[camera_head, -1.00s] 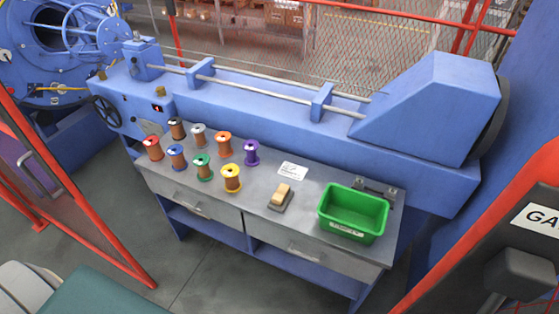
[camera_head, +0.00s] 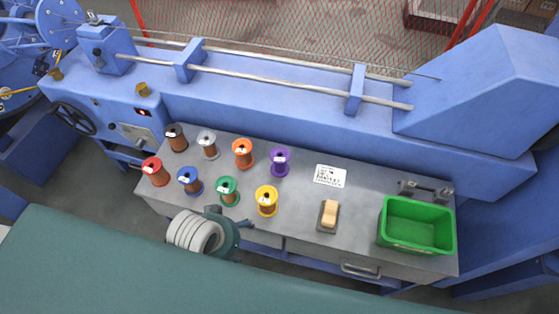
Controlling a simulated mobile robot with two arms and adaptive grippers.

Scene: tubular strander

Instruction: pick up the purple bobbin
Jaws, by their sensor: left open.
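The purple bobbin (camera_head: 280,162) stands upright on the grey metal worktop (camera_head: 360,200), at the right end of the back row of bobbins. Nothing covers it. My left gripper (camera_head: 231,216) is open and empty at the front edge of the worktop, seen partly from behind its wrist. It is in front of the green bobbin (camera_head: 227,190) and to the left of and nearer than the purple one, clear of it. My right gripper is not in view.
Black, grey, orange (camera_head: 242,153), red, blue and yellow (camera_head: 266,200) bobbins stand close by. A white label (camera_head: 330,175), a brush-like block (camera_head: 329,214) and a green bin (camera_head: 417,226) lie to the right. The blue machine (camera_head: 270,100) rises behind.

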